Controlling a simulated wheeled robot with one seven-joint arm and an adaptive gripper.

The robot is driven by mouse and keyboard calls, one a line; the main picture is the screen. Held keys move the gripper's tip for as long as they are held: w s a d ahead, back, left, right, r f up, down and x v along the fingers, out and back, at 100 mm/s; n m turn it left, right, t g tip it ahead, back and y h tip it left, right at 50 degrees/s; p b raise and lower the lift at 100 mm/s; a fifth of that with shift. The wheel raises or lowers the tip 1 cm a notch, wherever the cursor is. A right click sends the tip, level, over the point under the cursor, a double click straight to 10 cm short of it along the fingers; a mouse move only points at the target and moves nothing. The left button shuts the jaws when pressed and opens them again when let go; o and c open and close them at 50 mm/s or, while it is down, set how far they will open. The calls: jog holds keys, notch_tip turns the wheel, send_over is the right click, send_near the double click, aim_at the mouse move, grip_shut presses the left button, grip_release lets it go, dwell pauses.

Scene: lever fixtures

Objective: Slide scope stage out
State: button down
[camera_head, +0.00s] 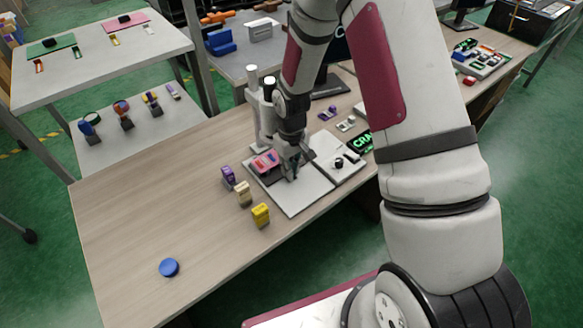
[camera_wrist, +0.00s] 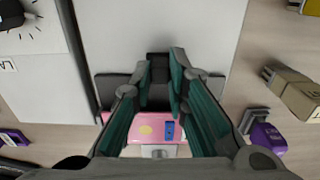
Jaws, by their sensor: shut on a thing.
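The scope (camera_head: 255,100) stands on the wooden table, with pale upright tubes above a white base plate (camera_head: 300,200). Its dark stage carries a pink plate (camera_head: 264,161). In the wrist view the pink plate (camera_wrist: 150,129), with a yellow dot and a blue piece, lies between and behind my fingers, partly hidden by them. Dark edges of the stage (camera_wrist: 107,82) show on both sides of the fingers. My gripper (camera_head: 293,170) points down at the stage's front. In the wrist view my gripper (camera_wrist: 159,78) is shut on a dark block, seemingly the stage's handle.
Purple (camera_head: 228,177), beige (camera_head: 243,193) and yellow (camera_head: 261,215) blocks stand left of the base plate. A white panel with a black knob (camera_head: 339,162) adjoins it on the right. A blue disc (camera_head: 169,267) lies on the clear front-left table.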

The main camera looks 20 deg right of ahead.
jog(key=s+d+p, duration=0.1)
jog(key=s, duration=0.2)
jog(key=s+d+p, duration=0.1)
jog(key=s+p, duration=0.1)
jog(key=s, duration=0.1)
jog(key=s+d+p, duration=0.1)
jog(key=s, duration=0.3)
jog(key=shift+d+r, duration=0.1)
jog(key=shift+s+d+p, duration=0.15)
jog(key=shift+s+p, duration=0.25)
jog(key=shift+s, duration=0.15)
jog(key=c, duration=1.7)
grip_release()
jog(key=shift+o, duration=0.7)
jog(key=shift+w, duration=0.1)
jog(key=shift+r, duration=0.45)
notch_tip(320, 180, up, 11)
